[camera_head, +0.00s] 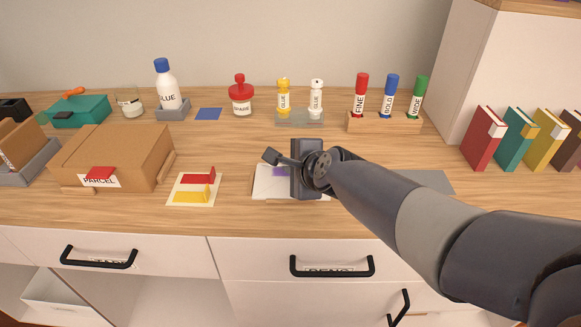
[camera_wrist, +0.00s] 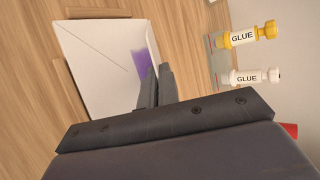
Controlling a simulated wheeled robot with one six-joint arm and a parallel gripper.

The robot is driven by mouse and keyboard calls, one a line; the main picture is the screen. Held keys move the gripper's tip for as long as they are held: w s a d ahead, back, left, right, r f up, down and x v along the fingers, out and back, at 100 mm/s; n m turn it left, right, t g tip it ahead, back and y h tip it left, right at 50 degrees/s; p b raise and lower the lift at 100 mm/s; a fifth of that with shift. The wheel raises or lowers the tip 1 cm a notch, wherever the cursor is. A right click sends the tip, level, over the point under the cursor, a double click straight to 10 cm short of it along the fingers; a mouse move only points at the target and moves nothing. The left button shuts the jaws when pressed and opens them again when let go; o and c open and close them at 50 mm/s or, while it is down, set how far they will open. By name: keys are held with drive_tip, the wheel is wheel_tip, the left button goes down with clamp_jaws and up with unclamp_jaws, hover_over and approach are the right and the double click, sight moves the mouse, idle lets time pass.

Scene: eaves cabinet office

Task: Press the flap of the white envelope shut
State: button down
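The white envelope (camera_head: 266,187) lies on the wooden counter, partly hidden behind my gripper (camera_head: 304,172) in the head view. In the wrist view the envelope (camera_wrist: 98,70) shows a thin diagonal line and a purple patch (camera_wrist: 141,63) near its edge. I cannot tell clearly where its flap sits or how far it is raised. My gripper (camera_wrist: 157,84) has its two dark fingers close together with nothing seen between them. The fingertips are over the envelope beside the purple patch; whether they touch it I cannot tell.
A yellow glue stick (camera_head: 283,95) and a white glue stick (camera_head: 316,97) stand behind the envelope. A card with red and yellow pieces (camera_head: 178,200) lies to its left, near a cardboard parcel (camera_head: 118,155). A grey mat (camera_head: 430,181) lies right. Books (camera_head: 483,140) stand farther right.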

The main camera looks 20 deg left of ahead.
drive_tip(key=c, duration=2.1)
unclamp_jaws()
drive_tip(key=o, duration=0.4)
drive_tip(key=shift+r+p, duration=0.15)
drive_tip(key=shift+p, duration=0.45)
